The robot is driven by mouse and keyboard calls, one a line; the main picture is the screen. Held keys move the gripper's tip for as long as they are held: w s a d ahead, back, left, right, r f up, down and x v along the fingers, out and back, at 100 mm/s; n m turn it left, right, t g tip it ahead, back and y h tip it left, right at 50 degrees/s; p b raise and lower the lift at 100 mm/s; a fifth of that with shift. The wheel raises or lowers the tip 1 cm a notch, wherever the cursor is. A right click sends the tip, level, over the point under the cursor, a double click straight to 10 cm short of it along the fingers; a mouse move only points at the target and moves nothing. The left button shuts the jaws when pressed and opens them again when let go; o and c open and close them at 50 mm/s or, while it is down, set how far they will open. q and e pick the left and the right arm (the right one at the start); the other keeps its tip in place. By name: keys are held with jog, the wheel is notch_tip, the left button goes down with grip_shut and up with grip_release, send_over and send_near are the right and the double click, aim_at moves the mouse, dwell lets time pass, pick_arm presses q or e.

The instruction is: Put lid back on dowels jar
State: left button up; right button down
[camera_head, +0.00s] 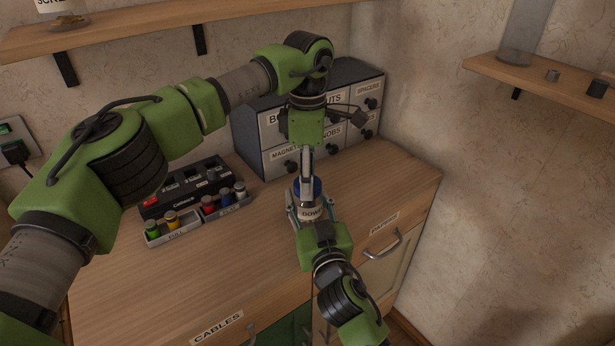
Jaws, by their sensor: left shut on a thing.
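The dowels jar (311,213), with a label reading "DOW", stands upright on the wooden worktop. The blue lid (316,187) is at the top of the jar. My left gripper (307,183) points straight down from above and is shut on the lid. The lid looks level; I cannot tell whether it is seated on the rim or just above it. My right gripper (309,212) comes from the front, with a finger on each side of the jar. Whether those fingers press on the glass is not clear. The grippers hide part of the jar and lid.
A grey drawer cabinet (277,131) stands close behind the jar. A black case (186,189) and grey trays with small coloured jars (172,219) lie to the left. The worktop's front left (180,285) is clear. Shelves (545,85) hang above.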

pick_arm(q)
jog(key=m, duration=0.5)
jog(key=shift+w, duration=0.1)
jog(key=m, duration=0.4)
jog(key=o, duration=1.3)
jog(key=shift+r, duration=0.1)
notch_tip(320, 180, up, 12)
pick_arm(e)
jog(key=c, duration=1.1)
grip_release()
jog(key=shift+s, duration=0.1)
jog(key=v, duration=1.2)
